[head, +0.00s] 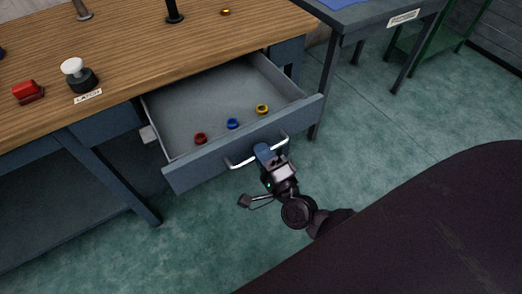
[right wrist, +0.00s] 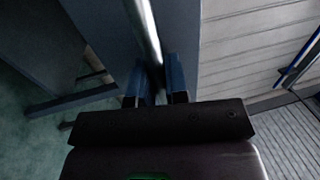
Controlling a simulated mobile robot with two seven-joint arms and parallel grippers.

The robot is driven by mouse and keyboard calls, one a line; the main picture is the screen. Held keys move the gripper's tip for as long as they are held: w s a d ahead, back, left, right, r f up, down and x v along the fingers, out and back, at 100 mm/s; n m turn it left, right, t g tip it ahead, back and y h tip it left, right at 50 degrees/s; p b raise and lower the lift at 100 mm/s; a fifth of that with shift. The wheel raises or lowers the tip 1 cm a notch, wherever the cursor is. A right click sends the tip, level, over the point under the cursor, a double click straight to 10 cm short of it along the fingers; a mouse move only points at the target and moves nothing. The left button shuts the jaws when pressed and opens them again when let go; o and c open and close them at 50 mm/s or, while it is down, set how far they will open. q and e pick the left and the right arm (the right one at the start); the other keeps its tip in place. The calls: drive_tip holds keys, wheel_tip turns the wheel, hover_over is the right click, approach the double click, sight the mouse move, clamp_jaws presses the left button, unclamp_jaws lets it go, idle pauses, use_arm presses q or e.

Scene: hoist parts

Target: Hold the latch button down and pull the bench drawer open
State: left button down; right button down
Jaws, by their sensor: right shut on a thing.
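The bench drawer (head: 215,105) stands pulled out from under the wooden bench top, with its inside showing in the head view. My right gripper (head: 264,152) is at the drawer's front, shut on its pale bar handle (head: 241,163). In the right wrist view the handle (right wrist: 147,35) runs down between the two blue fingers (right wrist: 160,82). The latch button (head: 72,66) has a white cap on a black round base, behind a LATCH label (head: 88,96) on the bench. Nothing touches the button. My left gripper is not in view.
Red, blue and yellow rings (head: 233,124) lie in the drawer. A red block (head: 28,91) sits left of the button on the bench top (head: 150,40). A grey side table (head: 370,18) stands at right; the green floor (head: 400,125) before it is clear.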

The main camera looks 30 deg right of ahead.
drive_tip(key=c, duration=1.1)
unclamp_jaws()
drive_tip(key=shift+c, duration=0.2)
drive_tip(key=s+f, duration=0.2)
drive_tip(key=s, duration=0.8)
drive_tip(key=shift+s+d, duration=0.2)
drive_tip(key=shift+s, duration=0.1)
